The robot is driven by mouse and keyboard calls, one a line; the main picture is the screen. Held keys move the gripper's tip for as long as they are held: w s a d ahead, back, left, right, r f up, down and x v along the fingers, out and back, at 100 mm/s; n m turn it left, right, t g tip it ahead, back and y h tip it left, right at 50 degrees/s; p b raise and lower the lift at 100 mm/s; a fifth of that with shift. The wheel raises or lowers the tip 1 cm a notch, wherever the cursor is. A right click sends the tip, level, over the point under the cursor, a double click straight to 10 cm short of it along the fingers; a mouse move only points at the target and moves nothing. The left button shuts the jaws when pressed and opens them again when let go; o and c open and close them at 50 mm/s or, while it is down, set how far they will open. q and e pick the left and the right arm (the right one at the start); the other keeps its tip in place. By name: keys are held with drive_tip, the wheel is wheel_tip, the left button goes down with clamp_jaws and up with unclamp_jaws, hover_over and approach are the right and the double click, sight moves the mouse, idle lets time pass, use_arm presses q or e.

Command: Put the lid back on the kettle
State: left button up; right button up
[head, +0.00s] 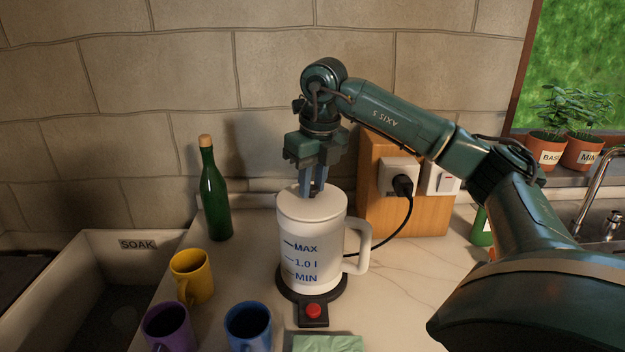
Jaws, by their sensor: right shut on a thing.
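The white kettle (299,256) stands upright on its dark base (319,307) with the red button (313,311) at the front. Its handle points right, and MAX, 1.0 l and MIN marks show on its side. The round white lid (296,207) lies at the kettle's top opening and looks level. I cannot tell from this angle whether it is fully seated. My right gripper (315,190) points down from above, shut on the lid at its middle; the fingers hide the part they grip. My left gripper is not in view.
A green corked bottle (214,195) stands left of the kettle. Yellow (194,277), purple (169,327) and blue (248,326) mugs stand front left. A green cloth (328,343) lies in front. A SOAK basin (85,285) is at left. The cord (402,235) runs to the socket behind.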

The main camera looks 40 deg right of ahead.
drive_tip(key=o, duration=1.5)
drive_tip(key=shift+r+p, duration=1.1)
drive_tip(key=shift+r, duration=0.15)
drive_tip(key=shift+r+p, duration=0.85)
drive_tip(key=shift+r, duration=1.4)
drive_tip(key=shift+c, duration=0.4)
